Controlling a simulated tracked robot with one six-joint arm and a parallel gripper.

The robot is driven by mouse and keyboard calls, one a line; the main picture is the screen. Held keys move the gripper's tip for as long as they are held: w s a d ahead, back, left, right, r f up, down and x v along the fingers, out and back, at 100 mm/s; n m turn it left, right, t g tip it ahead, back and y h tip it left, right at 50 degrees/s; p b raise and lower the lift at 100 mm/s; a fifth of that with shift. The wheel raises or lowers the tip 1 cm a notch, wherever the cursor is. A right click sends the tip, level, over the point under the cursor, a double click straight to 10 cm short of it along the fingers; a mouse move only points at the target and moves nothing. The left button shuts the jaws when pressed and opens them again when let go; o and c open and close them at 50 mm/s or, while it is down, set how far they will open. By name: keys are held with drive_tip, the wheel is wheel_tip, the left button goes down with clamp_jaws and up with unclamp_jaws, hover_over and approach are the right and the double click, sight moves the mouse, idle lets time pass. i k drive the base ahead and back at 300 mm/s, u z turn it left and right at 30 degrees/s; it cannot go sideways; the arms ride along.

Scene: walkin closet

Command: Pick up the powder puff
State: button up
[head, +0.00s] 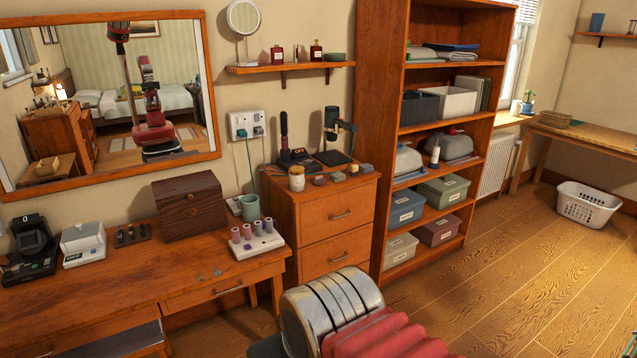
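I cannot pick out the powder puff for certain. Several small, low, rounded grey and pinkish items (338,177) lie on top of the wooden drawer cabinet (338,213), near a white jar with a tan lid (297,178). They are too small to tell whether one is the puff. My gripper does not show; only a metal and red ribbed part of my own body fills the bottom middle. My reflection stands in the wall mirror, too small to read the gripper.
The desk (120,292) at left bears a dark wooden box (188,207), a rack of rollers (256,240) and a green cup (250,207). A tall shelf (375,130) stands right of the cabinet. The wooden floor (520,270) at right is clear up to a white basket (588,204).

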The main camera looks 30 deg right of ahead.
sight(318, 180)
drive_tip(key=z, duration=2.2)
drive_tip(key=i, duration=1.8)
